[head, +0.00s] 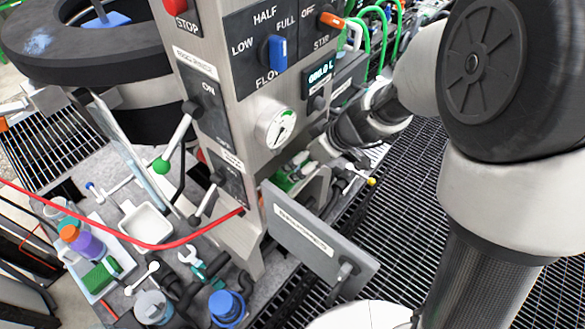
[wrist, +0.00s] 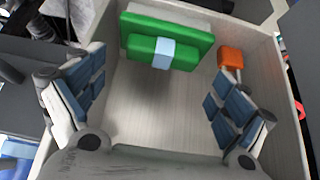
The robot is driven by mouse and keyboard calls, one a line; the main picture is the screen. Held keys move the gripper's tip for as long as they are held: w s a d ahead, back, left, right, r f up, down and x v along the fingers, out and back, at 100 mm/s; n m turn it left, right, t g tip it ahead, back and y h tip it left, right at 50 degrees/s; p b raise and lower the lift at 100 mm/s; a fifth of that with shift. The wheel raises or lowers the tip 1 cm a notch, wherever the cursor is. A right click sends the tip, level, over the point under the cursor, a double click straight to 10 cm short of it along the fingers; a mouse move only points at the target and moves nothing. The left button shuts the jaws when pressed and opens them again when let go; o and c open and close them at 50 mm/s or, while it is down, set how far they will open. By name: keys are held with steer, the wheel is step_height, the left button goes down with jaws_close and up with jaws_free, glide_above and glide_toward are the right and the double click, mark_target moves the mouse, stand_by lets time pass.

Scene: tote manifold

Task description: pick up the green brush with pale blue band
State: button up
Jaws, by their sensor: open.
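The green brush with the pale blue band (wrist: 140,46) lies at the far end of a pale, walled compartment (wrist: 140,110) in the wrist view. The band wraps around its middle, and a pale part shows behind the green. My gripper (wrist: 152,98) is open, with blue-padded fingers to the left and right and nothing between them. The brush is beyond the fingertips, apart from them. In the head view, green shows in the opening behind the panel (head: 290,178), partly hidden, with my gripper beside it.
An orange block (wrist: 231,57) sits right of the brush, near the compartment wall. In the head view, a hinged grey door (head: 318,243) stands open below the opening. A white tray (head: 128,262) at lower left holds a purple bottle (head: 88,244) and another green item (head: 102,275).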

mark_target(292, 171)
steer(key=b+x, duration=0.1)
steer(key=x, duration=0.4)
steer(key=shift+a, duration=0.2)
steer(key=shift+s, duration=0.1)
steer(key=c, duration=1.2)
